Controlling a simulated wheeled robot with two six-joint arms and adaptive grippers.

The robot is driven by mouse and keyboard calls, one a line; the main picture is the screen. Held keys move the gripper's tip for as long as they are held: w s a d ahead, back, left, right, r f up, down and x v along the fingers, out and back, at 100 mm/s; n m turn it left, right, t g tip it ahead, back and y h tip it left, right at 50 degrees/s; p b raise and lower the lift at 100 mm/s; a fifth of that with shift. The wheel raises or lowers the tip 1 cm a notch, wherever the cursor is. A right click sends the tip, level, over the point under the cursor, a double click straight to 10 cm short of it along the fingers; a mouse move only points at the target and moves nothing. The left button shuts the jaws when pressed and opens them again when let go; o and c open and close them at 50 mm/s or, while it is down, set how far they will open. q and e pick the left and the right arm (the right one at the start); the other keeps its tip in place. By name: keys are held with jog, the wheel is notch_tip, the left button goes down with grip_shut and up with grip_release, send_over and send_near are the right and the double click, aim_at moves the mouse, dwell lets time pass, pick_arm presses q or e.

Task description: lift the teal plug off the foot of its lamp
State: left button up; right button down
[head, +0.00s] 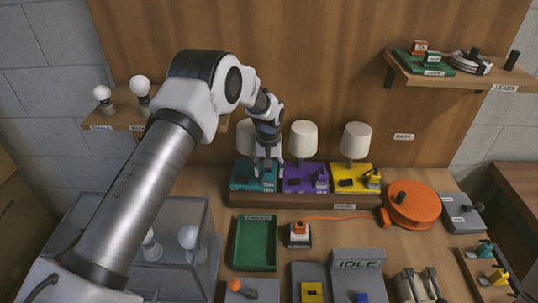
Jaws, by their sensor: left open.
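The teal lamp foot (240,182) stands at the left end of a row of three lamps on a wooden riser at the back of the table. Its white shade (245,138) is partly behind my left arm. My left gripper (266,172) points down over the right part of the teal foot, with its fingers apart. The teal plug on this foot is mostly hidden by the fingers, and I cannot tell whether they touch it. My right gripper is out of view.
The purple lamp foot (298,180) with its plug stands close on the right, then the yellow lamp foot (347,182). A green tray (255,265) lies in front. An orange cord reel (412,205) is at the right. A clear box (180,215) is at the left.

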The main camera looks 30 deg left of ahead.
pick_arm(q)
jog(key=shift+w+f, duration=0.1)
jog(key=shift+f, duration=0.4)
jog(key=shift+s+d+r, duration=0.1)
jog(key=shift+s+r, duration=0.1)
jog(key=shift+r, duration=0.05)
jog(key=shift+c, duration=0.7)
grip_shut()
jog(key=shift+w+r, duration=0.1)
jog(key=shift+r, duration=0.15)
jog(key=shift+r+p, duration=0.45)
jog(key=shift+p, duration=0.1)
jog(key=shift+r+p, duration=1.75)
jog(key=shift+r, duration=0.8)
